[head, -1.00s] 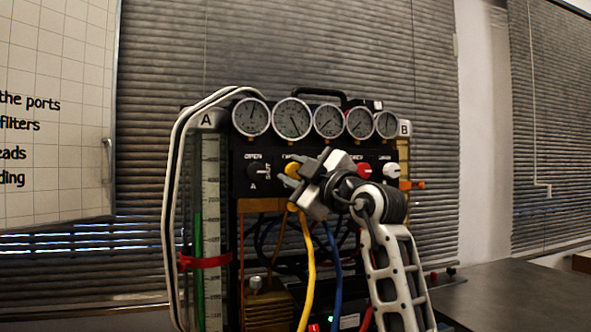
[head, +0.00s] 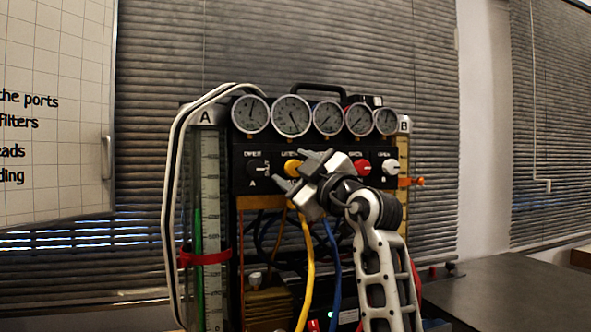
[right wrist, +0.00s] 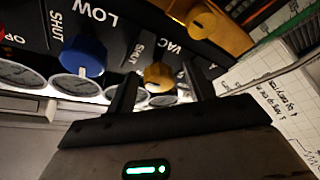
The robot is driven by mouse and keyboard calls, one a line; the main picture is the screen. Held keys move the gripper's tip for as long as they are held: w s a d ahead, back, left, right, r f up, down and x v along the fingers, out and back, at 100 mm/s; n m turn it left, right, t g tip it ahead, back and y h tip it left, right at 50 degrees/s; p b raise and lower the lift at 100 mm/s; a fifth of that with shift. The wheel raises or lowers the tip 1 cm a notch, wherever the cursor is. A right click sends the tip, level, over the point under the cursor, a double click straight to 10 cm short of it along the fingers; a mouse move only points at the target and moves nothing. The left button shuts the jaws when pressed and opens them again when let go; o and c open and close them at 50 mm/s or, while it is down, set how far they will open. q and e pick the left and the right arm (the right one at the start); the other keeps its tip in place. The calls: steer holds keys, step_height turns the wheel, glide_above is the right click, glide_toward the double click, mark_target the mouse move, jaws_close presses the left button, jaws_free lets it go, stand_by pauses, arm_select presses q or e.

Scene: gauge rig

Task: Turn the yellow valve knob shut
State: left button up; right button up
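The yellow valve knob (head: 292,168) is on the black panel under the gauges, with a dial label beside it too small to read in the head view. In the right wrist view the yellow knob (right wrist: 158,76) lies between and beyond my fingers, near lettering that reads SHUT and VAC. My right gripper (head: 290,171) is open and empty, its fingers pointing at the panel around the knob's line. In the right wrist view gaps show between the gripper (right wrist: 160,92) fingers and the knob. I cannot tell the knob's exact setting. My left gripper is out of view.
A blue knob (right wrist: 85,57) sits beside the yellow one in the wrist view. A red knob (head: 362,167) and a white knob (head: 391,167) are to the right. Gauges (head: 291,116) line the top. A yellow hose (head: 308,265) and a blue hose (head: 334,270) hang below.

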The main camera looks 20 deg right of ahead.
steer(key=shift+s, duration=0.1)
arm_select(q)
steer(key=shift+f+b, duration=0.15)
steer(key=shift+b, duration=0.55)
arm_select(e)
steer(key=v, duration=1.5)
steer(key=shift+s, duration=0.4)
steer(key=shift+d, duration=0.1)
